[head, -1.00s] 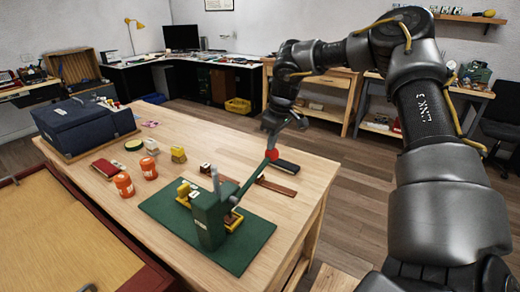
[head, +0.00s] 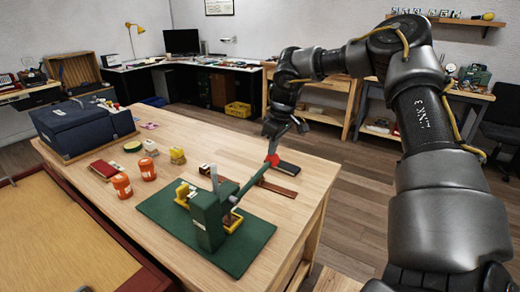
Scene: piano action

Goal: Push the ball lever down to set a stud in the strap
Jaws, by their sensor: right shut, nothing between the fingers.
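The green press (head: 208,220) stands on a green mat (head: 160,209) on the wooden table. Its green lever arm (head: 247,186) slants up to the right and ends in a red ball (head: 272,160). A brown strap (head: 279,190) lies flat on the table right of the lever. Whether a strap or stud sits under the press is too small to tell. My left gripper is out of view.
Two orange jars (head: 148,169), a red booklet (head: 103,169) and small yellow blocks (head: 178,156) stand left of the press. A dark brush-like block (head: 286,168) lies behind the strap. A blue box (head: 82,125) fills the table's far left.

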